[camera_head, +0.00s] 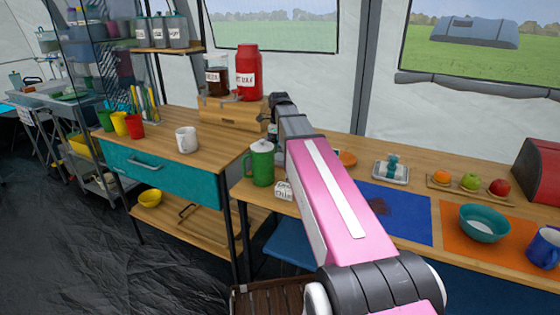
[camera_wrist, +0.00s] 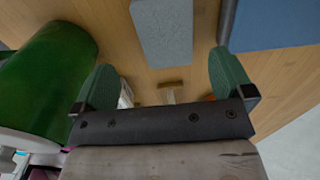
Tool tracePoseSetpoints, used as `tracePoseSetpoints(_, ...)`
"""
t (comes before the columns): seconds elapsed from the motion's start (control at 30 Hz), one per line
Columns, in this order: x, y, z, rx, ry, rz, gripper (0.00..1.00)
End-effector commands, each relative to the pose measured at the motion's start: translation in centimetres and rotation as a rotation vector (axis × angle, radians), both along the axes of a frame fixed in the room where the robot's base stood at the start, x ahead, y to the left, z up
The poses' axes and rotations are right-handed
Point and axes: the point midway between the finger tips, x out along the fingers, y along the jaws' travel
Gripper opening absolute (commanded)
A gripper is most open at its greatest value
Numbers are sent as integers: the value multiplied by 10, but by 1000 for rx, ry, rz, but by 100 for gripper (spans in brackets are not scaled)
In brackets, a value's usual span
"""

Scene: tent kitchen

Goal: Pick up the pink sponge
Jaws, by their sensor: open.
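I cannot make out a pink sponge for certain in either view. My gripper (camera_wrist: 162,62) shows in the wrist view with its two green fingers spread wide apart and nothing held between them. A flat grey-blue block (camera_wrist: 163,30) lies on the wooden surface beyond the fingertips, roughly centred on the gap; I cannot tell what it is.
A green lidded jug (camera_head: 262,165) stands on the counter; a large green cylinder (camera_wrist: 45,75) is close left of the left finger.

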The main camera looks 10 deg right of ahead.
Motion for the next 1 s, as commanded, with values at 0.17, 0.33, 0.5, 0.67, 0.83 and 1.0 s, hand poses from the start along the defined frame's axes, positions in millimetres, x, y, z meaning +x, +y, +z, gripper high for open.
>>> tracePoseSetpoints(0.17, 0, 0, -18, 0, 0, 1, 99)
tracePoseSetpoints(0.33, 1, -2, -25, 0, 0, 1, 99)
tracePoseSetpoints(0.5, 4, -5, -45, 0, 1, 1, 99)
tracePoseSetpoints(0.67, 4, -6, -65, 0, 1, 1, 99)
tracePoseSetpoints(0.83, 5, -6, -71, 0, -1, 1, 99)
tracePoseSetpoints(1.0, 5, -6, -70, 0, -1, 1, 89)
